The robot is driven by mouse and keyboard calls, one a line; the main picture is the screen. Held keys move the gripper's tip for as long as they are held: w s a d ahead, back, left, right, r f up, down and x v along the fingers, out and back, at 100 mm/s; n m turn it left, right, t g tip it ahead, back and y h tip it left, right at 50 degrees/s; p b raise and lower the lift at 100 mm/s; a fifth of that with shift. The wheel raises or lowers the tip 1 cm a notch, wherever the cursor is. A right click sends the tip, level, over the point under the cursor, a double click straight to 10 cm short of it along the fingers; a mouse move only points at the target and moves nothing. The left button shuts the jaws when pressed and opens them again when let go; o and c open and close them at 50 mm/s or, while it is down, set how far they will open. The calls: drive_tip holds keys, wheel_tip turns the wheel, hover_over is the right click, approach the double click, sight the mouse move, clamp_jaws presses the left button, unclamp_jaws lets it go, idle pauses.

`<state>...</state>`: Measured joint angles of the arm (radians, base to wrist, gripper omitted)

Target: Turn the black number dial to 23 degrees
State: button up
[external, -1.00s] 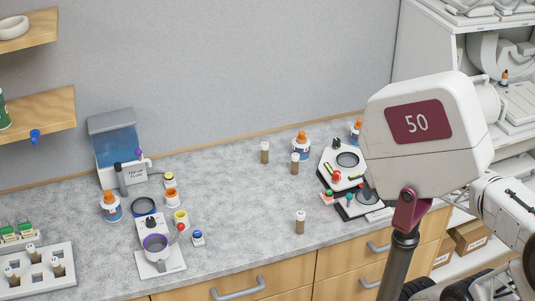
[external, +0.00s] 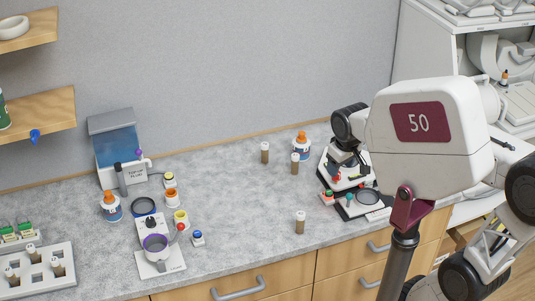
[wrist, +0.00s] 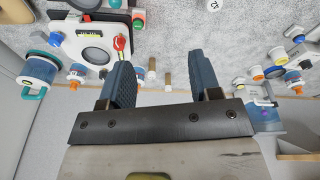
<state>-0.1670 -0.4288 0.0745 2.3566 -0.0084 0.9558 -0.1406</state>
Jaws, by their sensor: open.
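A small black knob (external: 150,222) shows on the white device (external: 168,263) at the left of the counter in the external view. I cannot tell whether it is the number dial, and no degree marks are readable. My gripper (external: 347,160) is far to its right, over the right-hand white device (external: 328,166). In the wrist view my gripper (wrist: 160,62) is open and empty, its two dark fingers apart. The right-hand device (wrist: 66,48) shows beyond the left finger, with a red knob (wrist: 120,43) and a small lit display (wrist: 88,35). I see no number dial clearly there.
Orange-capped bottles (external: 111,207) and (external: 301,146) stand on the counter (external: 250,215), with several small vials (external: 300,222) between the devices. A blue fluid tank (external: 120,150) stands at the back left. The middle of the counter is mostly clear.

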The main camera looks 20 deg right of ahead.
drive_tip(key=w+a+n, duration=0.4)
drive_tip(key=w+a, duration=0.6)
drive_tip(key=a, duration=0.1)
drive_tip(key=n+g, duration=0.2)
drive_tip(key=n, duration=0.8)
hover_over(151, 219)
drive_tip(key=f, duration=1.1)
drive_tip(key=shift+w+d+f, duration=0.2)
drive_tip(key=shift+d, duration=0.2)
drive_tip(key=shift+s+a+f, duration=0.1)
drive_tip(key=shift+a+f, duration=0.1)
drive_tip(key=shift+a, duration=0.25)
drive_tip(key=shift+f, duration=0.15)
drive_tip(key=shift+f, duration=3.8)
